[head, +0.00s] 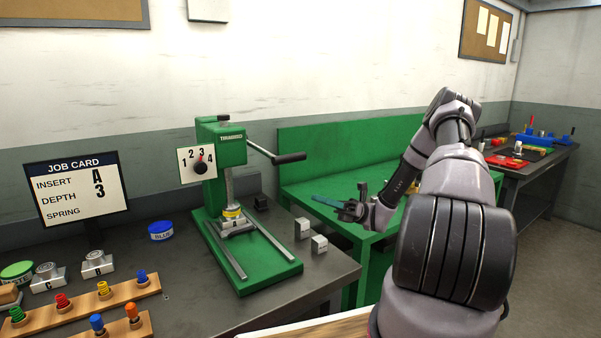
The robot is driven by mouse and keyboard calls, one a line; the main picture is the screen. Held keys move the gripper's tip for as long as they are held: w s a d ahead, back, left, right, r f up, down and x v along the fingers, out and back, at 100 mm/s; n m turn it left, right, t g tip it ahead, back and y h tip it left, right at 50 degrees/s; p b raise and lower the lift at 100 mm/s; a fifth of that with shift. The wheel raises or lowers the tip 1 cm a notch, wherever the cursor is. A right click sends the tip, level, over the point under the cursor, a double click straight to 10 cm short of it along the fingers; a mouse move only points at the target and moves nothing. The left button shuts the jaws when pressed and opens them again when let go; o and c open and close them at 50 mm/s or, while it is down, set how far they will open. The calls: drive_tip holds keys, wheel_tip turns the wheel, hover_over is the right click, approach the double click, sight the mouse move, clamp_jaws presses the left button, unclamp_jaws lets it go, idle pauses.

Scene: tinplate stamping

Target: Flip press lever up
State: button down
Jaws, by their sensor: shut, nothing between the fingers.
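The green press (222,150) stands on the grey bench at centre left. Its lever (289,158) is a thin metal rod with a black grip, sticking out to the right from the press head and sloping slightly down. My gripper (349,209) is shut and empty. In the picture it is to the right of and below the lever's grip, apart from it, in front of the green table. The fingertips are small and dark in this view.
The green table (345,172) with a high back panel stands right of the press. A blue strip (328,203) shows beside my gripper. Small metal blocks (319,243) sit on the bench's right side. The job card (76,185) stands at left. Open air surrounds the lever's grip.

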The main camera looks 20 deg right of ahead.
drive_tip(key=d+f+m+t+y, duration=0.1)
drive_tip(key=w+d+f+m+t+y, duration=0.1)
drive_tip(key=t, duration=0.1)
drive_tip(key=w+d+f+m+t, duration=0.1)
drive_tip(key=m+t, duration=0.1)
drive_tip(key=shift+w+y, duration=0.25)
drive_tip(key=shift+y, duration=0.15)
drive_tip(key=w+d+r+x, duration=0.1)
drive_tip(key=x, duration=1.2)
drive_tip(key=shift+w+d+r, duration=0.15)
drive_tip(key=shift+d+r, duration=0.2)
